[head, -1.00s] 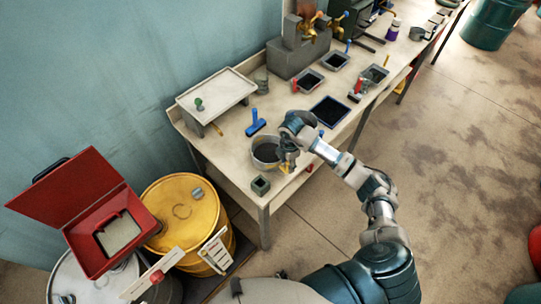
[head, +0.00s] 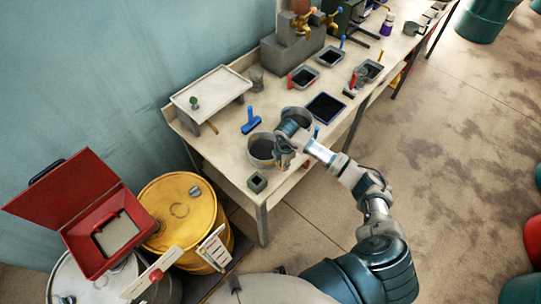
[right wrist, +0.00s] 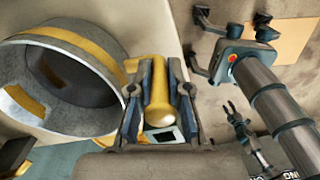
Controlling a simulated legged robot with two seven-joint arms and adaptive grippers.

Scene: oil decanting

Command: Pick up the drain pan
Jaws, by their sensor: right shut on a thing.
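The drain pan is a round, deep grey pan (head: 261,151) near the front left end of the workbench. In the right wrist view its open grey bowl (right wrist: 45,112) with a yellow band fills the left side. A yellow handle (right wrist: 158,105) juts out beside the bowl. My right gripper (head: 282,159) is at the pan's right side. In the right wrist view its fingers (right wrist: 158,78) are closed on both sides of the yellow handle. The pan looks upright. I cannot tell whether its bottom touches the bench. My left gripper is not in view.
The workbench (head: 225,147) holds a small dark cube box (head: 257,182) in front of the pan, a blue tool (head: 251,122) behind it, a blue-rimmed tray (head: 326,107) and a raised white tray (head: 210,90). A yellow drum (head: 183,215) and open red box (head: 108,230) stand left.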

